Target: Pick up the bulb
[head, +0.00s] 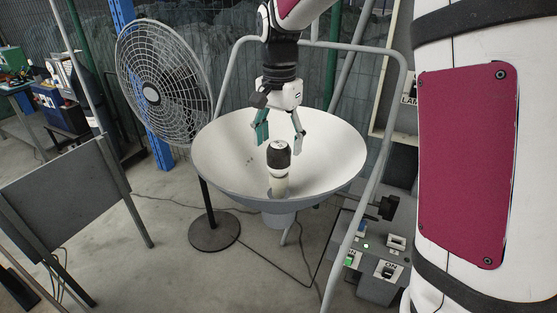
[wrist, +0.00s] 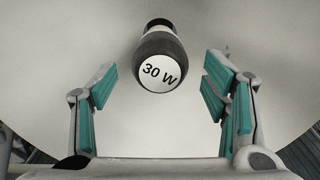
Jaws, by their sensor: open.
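The bulb (head: 278,157) stands upright in a wide white bowl (head: 222,160) in the head view, with a dark band near its top and a pale lower part. In the wrist view the bulb (wrist: 162,62) shows its white end marked "30 W", centred between the fingers and beyond their tips. My gripper (head: 279,138) is open and empty above the bulb, its green-padded fingers spread. In the wrist view my gripper (wrist: 158,85) has one finger on each side, apart from the bulb. The bulb's lower end is at the bowl's bottom.
A round fan (head: 160,80) on a stand is left of the bowl. A grey tube frame (head: 400,90) arches behind and right of it. A control box (head: 370,245) with switches sits lower right. A dark panel (head: 65,200) stands at left.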

